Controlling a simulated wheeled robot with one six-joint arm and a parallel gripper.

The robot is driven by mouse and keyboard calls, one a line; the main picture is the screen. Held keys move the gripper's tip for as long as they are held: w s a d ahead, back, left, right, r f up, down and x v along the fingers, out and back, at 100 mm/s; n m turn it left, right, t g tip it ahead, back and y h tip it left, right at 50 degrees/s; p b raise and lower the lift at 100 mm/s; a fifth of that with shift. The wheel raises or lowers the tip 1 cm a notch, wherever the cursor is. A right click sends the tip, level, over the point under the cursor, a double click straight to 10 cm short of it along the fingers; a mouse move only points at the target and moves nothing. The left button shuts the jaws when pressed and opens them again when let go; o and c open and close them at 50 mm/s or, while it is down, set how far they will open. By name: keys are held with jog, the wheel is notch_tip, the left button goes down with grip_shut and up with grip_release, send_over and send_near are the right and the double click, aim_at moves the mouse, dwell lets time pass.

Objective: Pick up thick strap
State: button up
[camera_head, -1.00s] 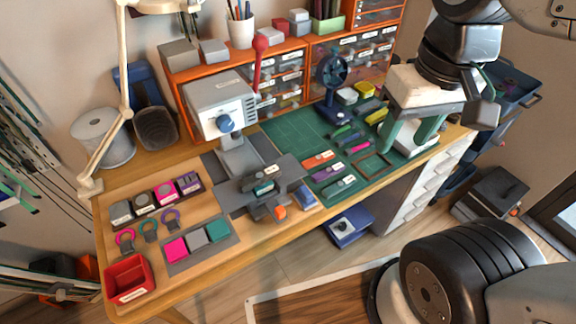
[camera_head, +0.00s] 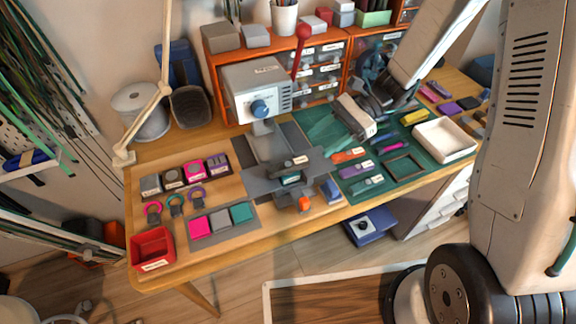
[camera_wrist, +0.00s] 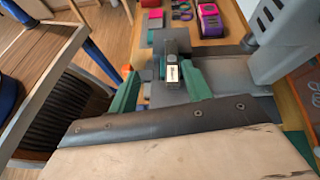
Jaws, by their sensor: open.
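I cannot tell for sure which piece is the thick strap, as the labels are too small to read. Labelled strips lie on the green mat: an orange one (camera_head: 348,155), a purple one (camera_head: 356,170) and a teal one (camera_head: 367,185). A dark labelled piece (camera_head: 296,162) sits on the grey press base, with teal under it. I see nothing held.
The grey press (camera_head: 255,92) with a red-knobbed lever stands left of my gripper. Orange drawer units (camera_head: 222,62) line the back. A white tray (camera_head: 444,140) is at the right. A red bin (camera_head: 152,247) and colour swatches (camera_head: 221,221) are at the left.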

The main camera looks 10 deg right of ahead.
aim_at(297, 161)
jog(key=f, duration=0.1)
jog(key=w+f+m+y, duration=0.1)
jog(key=f, duration=0.1)
jog(key=shift+w+a+m, duration=0.15)
jog(key=shift+m, duration=0.15)
jog(key=shift+a+f+t, duration=0.15)
jog(key=shift+f+t, duration=0.15)
jog(key=shift+f, duration=0.05)
jog(key=x, duration=0.7)
jog(key=shift+a+f, duration=0.15)
jog(key=shift+f, duration=0.1)
jog(key=c, duration=1.1)
